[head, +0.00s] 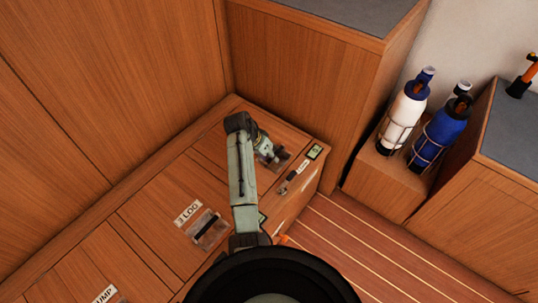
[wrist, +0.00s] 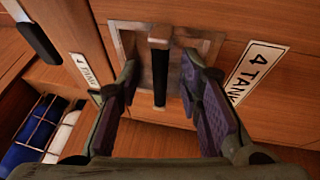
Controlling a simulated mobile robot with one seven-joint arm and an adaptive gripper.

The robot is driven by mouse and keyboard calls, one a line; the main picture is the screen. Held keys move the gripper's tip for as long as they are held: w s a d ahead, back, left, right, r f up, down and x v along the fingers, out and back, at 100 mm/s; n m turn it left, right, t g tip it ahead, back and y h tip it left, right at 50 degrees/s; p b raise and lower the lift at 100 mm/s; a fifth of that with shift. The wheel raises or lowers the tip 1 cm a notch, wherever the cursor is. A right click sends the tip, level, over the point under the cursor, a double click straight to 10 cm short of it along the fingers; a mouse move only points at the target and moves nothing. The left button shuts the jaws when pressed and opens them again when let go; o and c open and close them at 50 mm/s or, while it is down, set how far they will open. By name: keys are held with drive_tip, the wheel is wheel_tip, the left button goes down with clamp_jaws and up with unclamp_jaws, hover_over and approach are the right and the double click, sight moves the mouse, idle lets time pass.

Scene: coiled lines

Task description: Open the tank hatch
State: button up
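The tank hatch shows in the wrist view as a wooden panel (wrist: 225,32) with a recessed metal plate (wrist: 130,42) and a black bar handle (wrist: 159,75). A white label reading "4 TANK" (wrist: 257,70) is to the right of the plate. My gripper (wrist: 160,66) is open, with one finger on each side of the handle and visible gaps to it. The panel looks closed. In the head view my gripper (head: 270,153) is over the far end of the wooden bench and hides most of the handle there.
A small black handle (head: 288,183) is on the bench front. White (head: 404,113) and blue (head: 439,132) bottles stand in racks at right. Striped floor (head: 365,250) is clear.

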drive_tip(key=shift+c, duration=0.4)
clamp_jaws()
idle(0.5)
